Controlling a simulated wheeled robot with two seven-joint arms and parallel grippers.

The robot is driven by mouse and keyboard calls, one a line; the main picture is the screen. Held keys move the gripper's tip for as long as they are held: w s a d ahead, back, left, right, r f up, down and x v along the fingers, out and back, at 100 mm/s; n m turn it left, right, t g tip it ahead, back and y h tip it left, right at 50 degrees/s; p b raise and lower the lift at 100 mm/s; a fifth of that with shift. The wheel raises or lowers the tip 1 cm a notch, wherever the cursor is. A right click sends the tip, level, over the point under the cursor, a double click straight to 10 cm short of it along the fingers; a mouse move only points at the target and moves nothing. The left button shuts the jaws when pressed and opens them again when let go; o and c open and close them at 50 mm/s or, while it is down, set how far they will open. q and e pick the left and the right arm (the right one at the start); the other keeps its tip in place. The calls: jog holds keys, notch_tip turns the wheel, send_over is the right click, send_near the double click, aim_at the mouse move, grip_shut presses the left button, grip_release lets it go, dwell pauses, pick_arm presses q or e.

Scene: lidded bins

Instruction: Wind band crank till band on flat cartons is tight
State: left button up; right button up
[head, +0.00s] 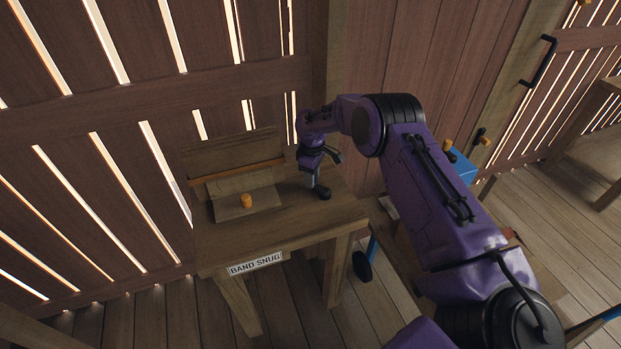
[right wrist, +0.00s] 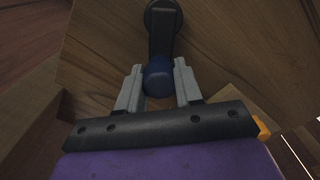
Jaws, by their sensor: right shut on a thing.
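My right gripper (head: 316,184) is at the right end of the wooden bench, pointing down. In the right wrist view its two grey fingers (right wrist: 159,70) are closed on both sides of the dark blue crank knob (right wrist: 158,77). The dark crank arm (right wrist: 162,43) runs from the knob up to a round hub (right wrist: 163,17). In the head view the dark crank end (head: 322,193) shows just below the fingers. I cannot tell how tight the band is. My left gripper is out of view.
A small orange cylinder (head: 246,200) stands on the flat brown piece. A "BAND SNUG" sign (head: 256,263) is on the bench's front edge. A slatted wooden wall (head: 100,150) rises close behind. A blue object (head: 461,167) stands to the right, beyond my arm.

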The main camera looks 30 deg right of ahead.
jog(key=m, duration=0.2)
jog(key=d+m, duration=0.1)
jog(key=shift+w+d+m, duration=0.1)
jog(key=shift+d+m, duration=0.2)
jog(key=shift+m, duration=0.1)
jog(key=m, duration=0.1)
jog(key=d+m, duration=0.1)
jog(key=m, duration=0.1)
jog(key=shift+d+m, duration=0.3)
jog(key=m, duration=0.1)
jog(key=d+m, duration=0.1)
jog(key=m, duration=0.1)
jog(key=s+m+p, duration=0.1)
jog(key=shift+s+d, duration=0.1)
jog(key=shift+d, duration=0.25)
jog(key=shift+s+d+m+p, duration=0.25)
jog(key=shift+s+m, duration=0.05)
jog(key=shift+m, duration=0.65)
jog(key=shift+s+d+m+p, duration=0.25)
jog(key=shift+m, duration=0.7)
jog(key=shift+f, duration=0.1)
jog(key=o, duration=1)
jog(key=shift+o, duration=0.2)
